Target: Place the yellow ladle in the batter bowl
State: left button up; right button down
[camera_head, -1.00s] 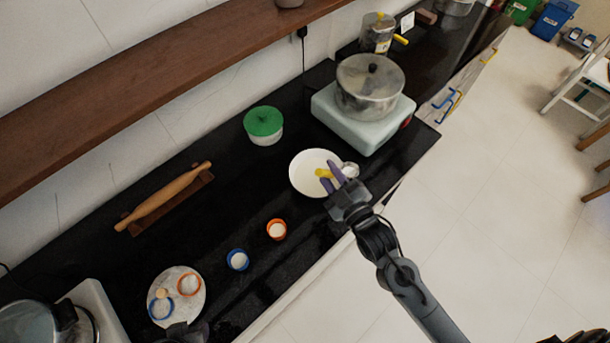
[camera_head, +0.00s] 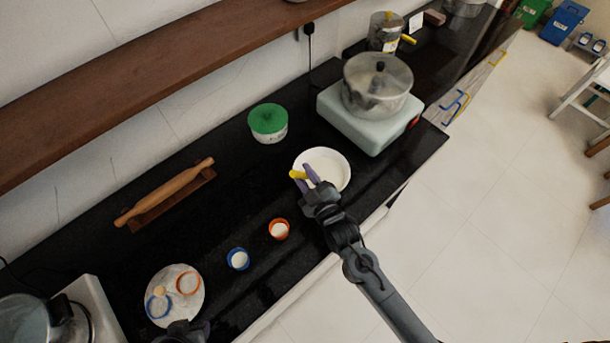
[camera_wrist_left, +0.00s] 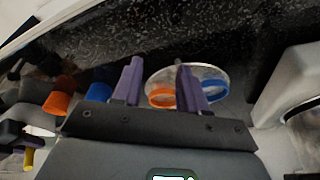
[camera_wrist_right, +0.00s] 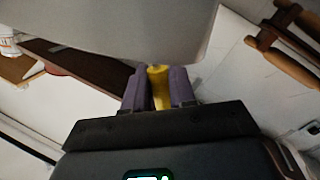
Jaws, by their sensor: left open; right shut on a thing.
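The batter bowl, white and round (camera_head: 338,170), stands on the black counter in front of the stove. My right gripper (camera_head: 309,178) is at the bowl's left front rim, its purple fingers shut on the yellow ladle (camera_head: 297,174). The yellow handle also shows between the fingers in the right wrist view (camera_wrist_right: 158,88). The ladle's head cannot be made out in the head view. A large pale grey surface fills the top of the right wrist view; I cannot tell what it is. My left gripper (camera_wrist_left: 158,82) is open and empty, facing the plate with the rings.
A green-lidded pot (camera_head: 268,122), a stove with a steel pot (camera_head: 377,88), an orange cup (camera_head: 279,230) and a blue cup (camera_head: 238,259) surround the bowl. A rolling pin (camera_head: 165,192) and a round plate (camera_head: 190,307) are further left. Counter between the rolling pin and cups is clear.

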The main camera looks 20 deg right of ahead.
pick_arm(q)
jog(key=shift+a, duration=0.1)
pick_arm(e)
jog(key=shift+f, duration=0.1)
jog(key=c, duration=0.9)
grip_release()
jog(key=shift+f, duration=0.1)
